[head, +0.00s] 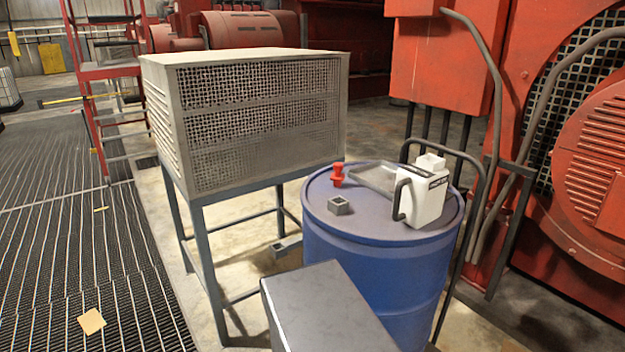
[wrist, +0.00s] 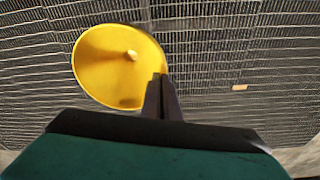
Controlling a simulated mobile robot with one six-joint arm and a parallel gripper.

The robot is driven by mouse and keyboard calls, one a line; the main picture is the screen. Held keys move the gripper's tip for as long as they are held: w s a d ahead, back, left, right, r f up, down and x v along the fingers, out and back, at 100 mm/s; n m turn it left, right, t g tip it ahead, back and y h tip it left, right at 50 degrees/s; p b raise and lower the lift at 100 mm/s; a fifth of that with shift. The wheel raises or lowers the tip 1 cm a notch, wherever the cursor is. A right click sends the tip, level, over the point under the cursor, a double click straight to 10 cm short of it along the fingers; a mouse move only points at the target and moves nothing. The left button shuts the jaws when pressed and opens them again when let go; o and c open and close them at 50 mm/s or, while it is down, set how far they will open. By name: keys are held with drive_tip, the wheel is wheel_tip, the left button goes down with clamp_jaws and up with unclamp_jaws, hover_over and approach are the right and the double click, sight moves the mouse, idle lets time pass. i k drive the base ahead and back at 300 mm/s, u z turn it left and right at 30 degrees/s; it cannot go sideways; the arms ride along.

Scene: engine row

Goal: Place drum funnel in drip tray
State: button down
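The yellow drum funnel (wrist: 112,75) shows in the wrist view as a round cone with a small pale spot near its middle. My gripper (wrist: 163,82) has its dark fingers together at the funnel's right edge and holds it over floor grating. Neither the funnel nor my gripper shows in the head view. A shallow grey tray, which looks like the drip tray (head: 372,179), lies on top of the blue drum (head: 350,285) in the head view. A white jug partly hides the tray's right side.
The white jug (head: 425,195), a red fitting (head: 338,174) and a small grey square block (head: 339,205) stand on the drum top. A mesh-sided cabinet (head: 255,110) on legs stands left of the drum. A tan piece (head: 91,321) lies on the grating.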

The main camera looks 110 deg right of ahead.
sight(388, 179)
drive_tip(key=k, duration=0.15)
drive_tip(key=z, duration=3.05)
drive_tip(key=i, duration=1)
drive_tip(key=z, duration=0.05)
